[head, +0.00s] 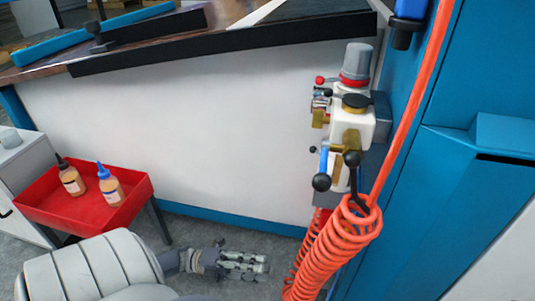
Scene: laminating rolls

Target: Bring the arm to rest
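My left gripper (247,264) is low in the middle of the head view, at the end of my grey arm, pointing right above the grey floor. Its fingers are small and seen from above, so I cannot tell how far apart they are. I see nothing clearly held in it. It is apart from the red tray and to the left of the orange coiled hose (335,245). My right gripper is not in view.
A red tray (130,205) with two bottles (70,177) (110,186) stands at the left. A white panel (220,130) under a sloped work surface is ahead. An air regulator unit (350,125) hangs on the blue machine (450,180) at the right.

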